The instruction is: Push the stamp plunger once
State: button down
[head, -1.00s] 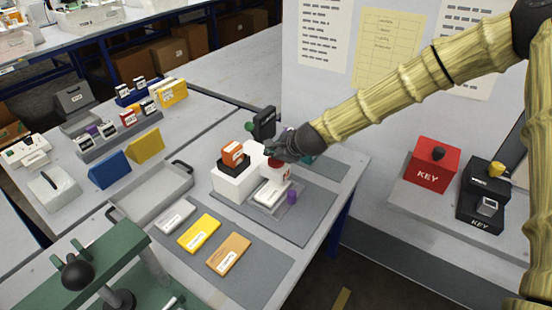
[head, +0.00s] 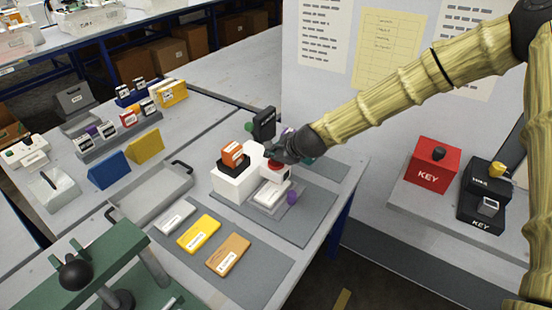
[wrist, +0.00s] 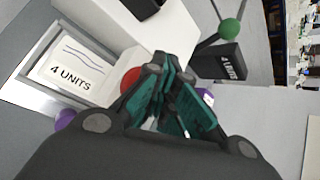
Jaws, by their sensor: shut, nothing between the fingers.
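The stamp is a white press (head: 277,175) with a red plunger (head: 274,165) on top, at the middle of the table in the head view. The red plunger (wrist: 130,80) also shows beside my fingers in the wrist view, partly hidden by them. A white card reading "4 UNITS" (wrist: 80,68) lies in a tray by the press. My gripper (head: 277,157) is shut and empty, its fingertips at the plunger's top. They appear to touch it, but the exact contact is hidden.
A purple knob (head: 292,198) is at the press's right. Grey mat (head: 310,220) in front is clear.

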aim_at(274, 163)
jog(key=shift+r, duration=0.2)
jog(key=shift+r+p, duration=1)
jog(key=shift+r, duration=0.2)
jog(key=shift+r+p, duration=1.75)
jog(key=shift+r, duration=0.75)
